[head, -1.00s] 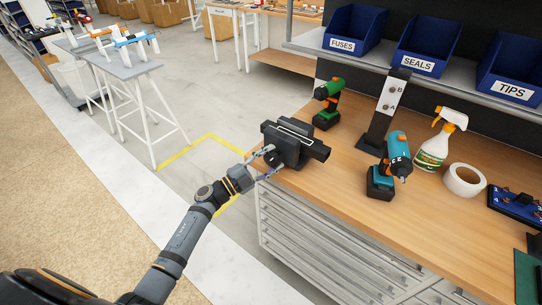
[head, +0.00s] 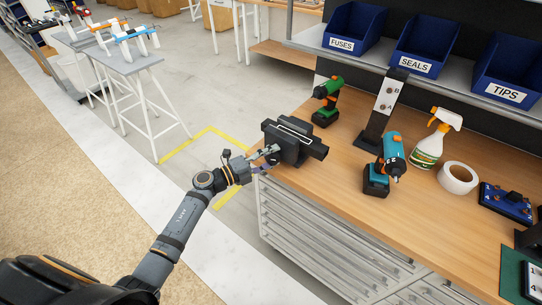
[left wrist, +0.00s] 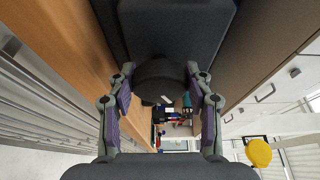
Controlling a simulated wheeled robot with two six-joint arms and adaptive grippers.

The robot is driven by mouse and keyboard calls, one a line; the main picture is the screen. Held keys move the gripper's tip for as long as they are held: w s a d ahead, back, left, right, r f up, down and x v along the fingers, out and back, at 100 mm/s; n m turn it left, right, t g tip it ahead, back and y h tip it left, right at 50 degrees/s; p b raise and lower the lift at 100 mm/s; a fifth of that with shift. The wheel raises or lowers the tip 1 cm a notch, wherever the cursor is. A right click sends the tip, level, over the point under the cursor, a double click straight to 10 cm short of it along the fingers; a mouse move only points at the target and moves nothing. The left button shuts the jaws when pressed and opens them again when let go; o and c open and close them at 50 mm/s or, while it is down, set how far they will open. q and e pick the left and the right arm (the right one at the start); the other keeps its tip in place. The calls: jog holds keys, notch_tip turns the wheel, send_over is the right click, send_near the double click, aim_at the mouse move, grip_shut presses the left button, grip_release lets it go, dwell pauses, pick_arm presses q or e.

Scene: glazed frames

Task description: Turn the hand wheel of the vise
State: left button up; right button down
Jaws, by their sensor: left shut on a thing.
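The black vise (head: 300,141) stands at the left corner of the wooden workbench. Its hand wheel (left wrist: 160,80) shows in the left wrist view as a dark round part with a small pale mark, in front of the dark vise body (left wrist: 178,28). My left gripper (head: 268,159) reaches the wheel side of the vise. In the left wrist view its fingers (left wrist: 160,74) stand on both sides of the wheel and are shut on it. In the head view the wheel is mostly hidden by the fingers. My right gripper is not in view.
On the workbench (head: 335,175) are a green drill (head: 327,100), a teal drill (head: 385,165), a dark upright stand (head: 385,110), a spray bottle (head: 433,140) and a tape roll (head: 458,178). Blue bins (head: 425,55) line the shelf.

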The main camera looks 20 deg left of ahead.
pick_arm(q)
jog(key=shift+s+f, duration=0.1)
jog(key=shift+f, duration=0.1)
jog(key=o, duration=1.2)
jog(key=shift+r, duration=0.15)
jog(key=v, duration=1.2)
jog(key=shift+a, duration=0.1)
